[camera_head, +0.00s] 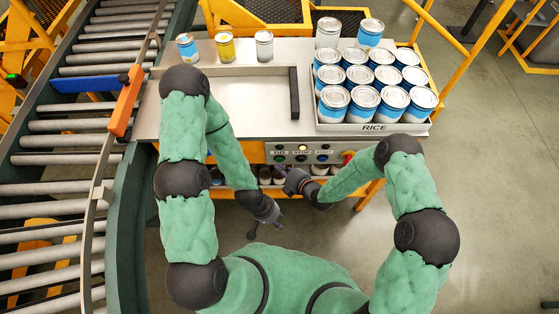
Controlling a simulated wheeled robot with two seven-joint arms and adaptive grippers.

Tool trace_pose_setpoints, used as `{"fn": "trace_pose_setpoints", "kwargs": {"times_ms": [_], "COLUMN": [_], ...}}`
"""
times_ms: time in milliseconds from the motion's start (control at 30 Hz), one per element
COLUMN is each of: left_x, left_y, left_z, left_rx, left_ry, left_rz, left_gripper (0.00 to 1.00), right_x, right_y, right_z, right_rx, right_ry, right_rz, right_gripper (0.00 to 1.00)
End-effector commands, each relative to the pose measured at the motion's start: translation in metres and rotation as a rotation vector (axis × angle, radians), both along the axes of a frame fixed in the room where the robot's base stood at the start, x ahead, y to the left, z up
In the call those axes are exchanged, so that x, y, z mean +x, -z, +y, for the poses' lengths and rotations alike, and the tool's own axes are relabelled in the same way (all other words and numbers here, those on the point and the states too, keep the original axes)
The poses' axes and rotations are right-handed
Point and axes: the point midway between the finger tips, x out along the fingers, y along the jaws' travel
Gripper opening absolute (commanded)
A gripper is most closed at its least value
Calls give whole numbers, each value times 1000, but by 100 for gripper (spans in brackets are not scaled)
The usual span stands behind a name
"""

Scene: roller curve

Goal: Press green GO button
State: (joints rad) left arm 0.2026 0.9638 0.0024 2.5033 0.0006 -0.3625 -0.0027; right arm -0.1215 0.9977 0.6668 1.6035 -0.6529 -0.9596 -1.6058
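The control panel (310,152) is on the front of the workbench, with a row of small lights above a row of labelled buttons. The green GO button (279,158) is at the panel's left end. My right gripper (283,171) is just below and slightly right of the GO button in the picture. I cannot tell whether it touches the panel, and its fingers are too small to read. My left gripper (265,230) hangs lower, in front of the bench, apart from the panel. Its fingers look spread, with nothing between them.
A RICE tray (374,128) full of blue-and-white cans stands on the bench at right. Three loose cans (225,47) stand at the back left. A red knob (347,159) is at the panel's right. A roller conveyor (60,160) curves along the left.

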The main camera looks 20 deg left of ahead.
Motion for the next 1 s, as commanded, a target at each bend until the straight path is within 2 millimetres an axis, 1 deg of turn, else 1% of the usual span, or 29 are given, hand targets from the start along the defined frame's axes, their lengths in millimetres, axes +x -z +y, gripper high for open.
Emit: {"fn": "trace_pose_setpoints", "kwargs": {"times_ms": [233,1000], "left_x": [0,0], "left_y": [8,11], "left_z": [0,0], "left_rx": [0,0], "left_ry": [0,0], "left_rz": [0,0], "left_gripper": [33,33], "right_x": [7,11], "right_y": [1,0], "right_z": [2,3], "right_rx": [1,-1], "right_ry": [-1,0], "right_rz": [-1,-1], "right_gripper": [0,0]}}
